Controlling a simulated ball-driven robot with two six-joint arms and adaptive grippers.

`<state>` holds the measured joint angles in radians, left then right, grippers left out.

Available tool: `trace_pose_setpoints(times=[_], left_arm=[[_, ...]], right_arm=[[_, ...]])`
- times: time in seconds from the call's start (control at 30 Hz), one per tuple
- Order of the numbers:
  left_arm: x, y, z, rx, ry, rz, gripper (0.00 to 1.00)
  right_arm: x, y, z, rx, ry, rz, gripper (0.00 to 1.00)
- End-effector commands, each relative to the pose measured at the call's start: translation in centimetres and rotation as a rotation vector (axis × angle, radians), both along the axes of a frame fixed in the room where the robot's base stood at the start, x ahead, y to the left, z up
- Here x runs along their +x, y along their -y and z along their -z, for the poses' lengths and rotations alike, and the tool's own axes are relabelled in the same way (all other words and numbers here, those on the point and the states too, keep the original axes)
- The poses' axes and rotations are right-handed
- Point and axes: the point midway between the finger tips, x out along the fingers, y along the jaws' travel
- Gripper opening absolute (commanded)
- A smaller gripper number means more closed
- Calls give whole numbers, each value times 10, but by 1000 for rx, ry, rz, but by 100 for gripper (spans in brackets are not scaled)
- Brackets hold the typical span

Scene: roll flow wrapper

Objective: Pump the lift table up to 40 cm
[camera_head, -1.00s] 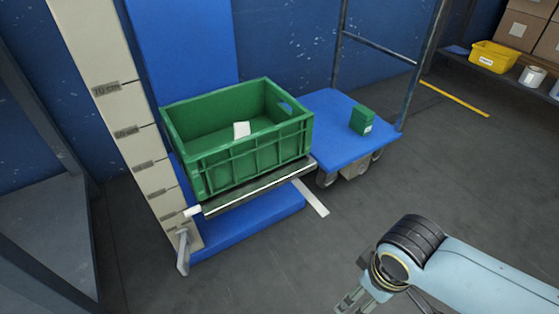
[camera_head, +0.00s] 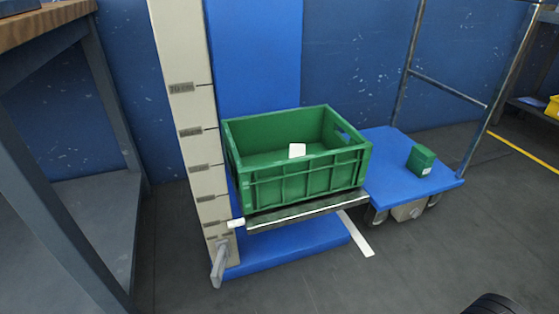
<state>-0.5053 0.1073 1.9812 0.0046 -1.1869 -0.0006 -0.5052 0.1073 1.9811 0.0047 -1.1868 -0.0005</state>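The lift table has a blue upright mast (camera_head: 253,60) and a blue base (camera_head: 292,245). Its dark platform (camera_head: 308,211) carries a green crate (camera_head: 308,182) with a small white item (camera_head: 297,150) inside. A pale scale post (camera_head: 184,75) with cm marks stands at the left; its upper mark reads about 70 cm. A white pointer (camera_head: 236,223) at the platform's left edge sits low on the scale, near the lower marks. A grey pedal or lever (camera_head: 218,264) sticks out at the post's foot. Neither gripper shows; only a dark bit of my arm is at the bottom right.
A blue platform cart (camera_head: 395,175) with a metal handle frame and a small green box (camera_head: 421,160) stands right of the lift. A workbench (camera_head: 75,215) borders the left. Grey floor in front is clear. A white strip (camera_head: 356,233) lies beside the base.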

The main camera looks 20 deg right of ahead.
Motion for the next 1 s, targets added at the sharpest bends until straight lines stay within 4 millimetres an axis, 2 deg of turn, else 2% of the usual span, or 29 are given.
trace_pose_setpoints(times=[0.07, 0.6, 1.0], left_arm=[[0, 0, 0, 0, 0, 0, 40], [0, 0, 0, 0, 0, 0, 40], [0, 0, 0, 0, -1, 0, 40]], right_arm=[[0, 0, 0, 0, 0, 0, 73], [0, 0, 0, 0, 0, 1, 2], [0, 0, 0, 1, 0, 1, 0]])
